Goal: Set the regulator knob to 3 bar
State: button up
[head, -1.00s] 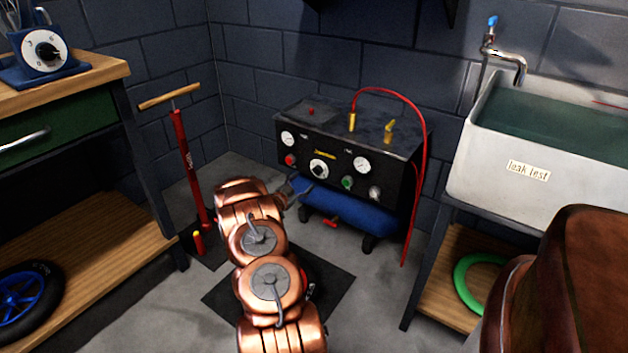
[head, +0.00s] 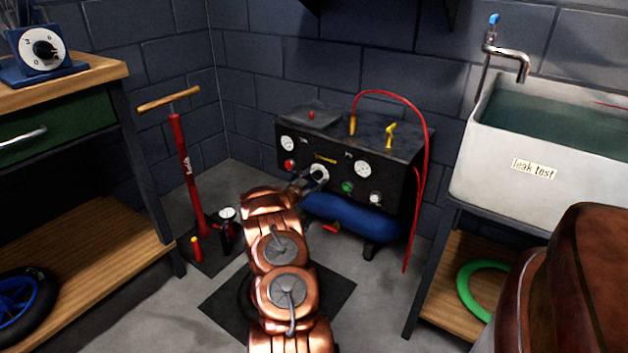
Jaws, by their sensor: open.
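The regulator knob (head: 319,173) is a round part with a pale dial on the front of the black compressor box (head: 385,187). My gripper (head: 316,178) is open and right at the knob, with its fingers in front of it or beside it. I cannot tell whether they touch it. The fingers hide part of the knob and dial, so the setting cannot be read. One gauge (head: 287,144) is at the panel's upper left and another (head: 362,169) is right of the knob.
A red button (head: 290,164), a green button (head: 347,187) and a pale knob (head: 375,198) share the panel. A red hose (head: 425,150) arches over the box. A blue tank (head: 350,216) lies below. A floor pump (head: 187,175) stands left, a sink (head: 510,190) right.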

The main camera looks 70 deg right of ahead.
jog(key=c, duration=1.2)
jog(key=shift+o, duration=0.2)
jog(key=shift+m, duration=0.3)
